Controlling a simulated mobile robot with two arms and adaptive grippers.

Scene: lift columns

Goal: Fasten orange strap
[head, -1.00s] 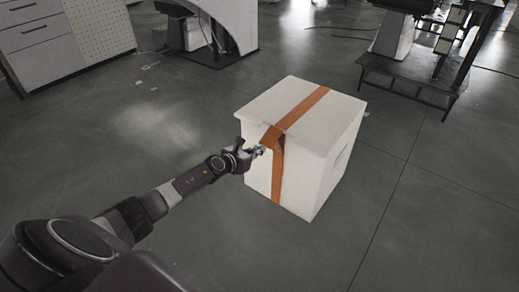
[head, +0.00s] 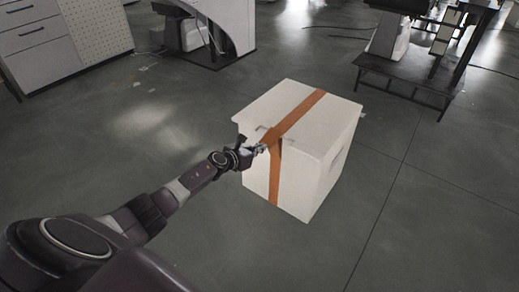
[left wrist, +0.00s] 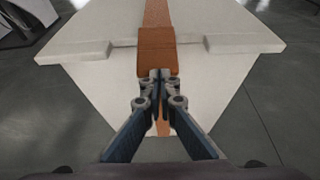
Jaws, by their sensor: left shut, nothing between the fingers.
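An orange strap (head: 292,118) runs over the lid of a white box (head: 318,165) and down its near side. The left wrist view also shows the strap (left wrist: 157,48), with a wider flap at the lid's front edge, and the white box (left wrist: 90,75). My left gripper (head: 262,148) is at the box's near upper edge, in front of the strap. In the left wrist view the fingertips (left wrist: 160,76) are together at the lower end of the flap, with nothing between them. They hide part of the strap below. I cannot tell if they touch it. My right gripper is not in view.
The box stands on a grey floor (head: 400,215) with free room around it. A white drawer cabinet (head: 50,45) is at the back left. A dark metal stand (head: 410,80) is at the back right.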

